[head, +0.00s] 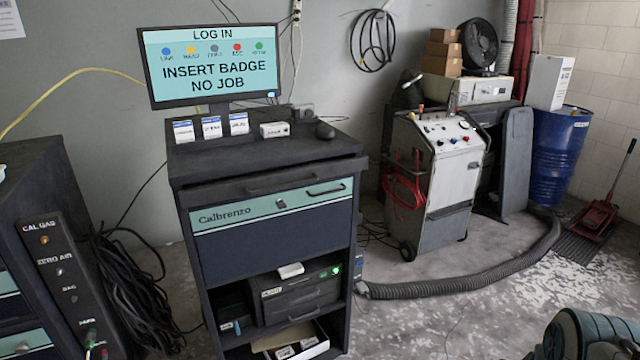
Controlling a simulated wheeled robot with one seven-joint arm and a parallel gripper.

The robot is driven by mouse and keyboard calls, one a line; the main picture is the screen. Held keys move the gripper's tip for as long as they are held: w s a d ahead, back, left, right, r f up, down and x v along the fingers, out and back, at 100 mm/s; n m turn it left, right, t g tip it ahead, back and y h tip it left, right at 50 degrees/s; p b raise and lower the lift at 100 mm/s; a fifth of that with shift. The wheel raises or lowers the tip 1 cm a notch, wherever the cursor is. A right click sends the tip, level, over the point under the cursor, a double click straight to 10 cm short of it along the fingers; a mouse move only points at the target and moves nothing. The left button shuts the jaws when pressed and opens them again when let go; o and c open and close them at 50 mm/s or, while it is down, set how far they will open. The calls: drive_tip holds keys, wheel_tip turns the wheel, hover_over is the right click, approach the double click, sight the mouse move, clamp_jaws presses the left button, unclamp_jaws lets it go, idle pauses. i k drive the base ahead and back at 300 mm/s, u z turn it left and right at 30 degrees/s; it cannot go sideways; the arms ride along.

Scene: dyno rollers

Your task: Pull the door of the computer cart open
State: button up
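The computer cart (354,235) is a dark upright cabinet with a monitor (212,65) on top. My gripper is not in view.
A dark cabinet (40,190) with a gas panel stands at left, with coiled black cables (135,290) beside the cart. A grey wheeled machine (437,190) stands at right, and a thick hose (470,285) crosses the floor. Bare floor (440,325) shows to the cart's right.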

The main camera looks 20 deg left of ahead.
sight(234, 237)
drive_tip(key=u, duration=0.95)
drive_tip(key=i, duration=0.85)
drive_tip(key=u, duration=1.05)
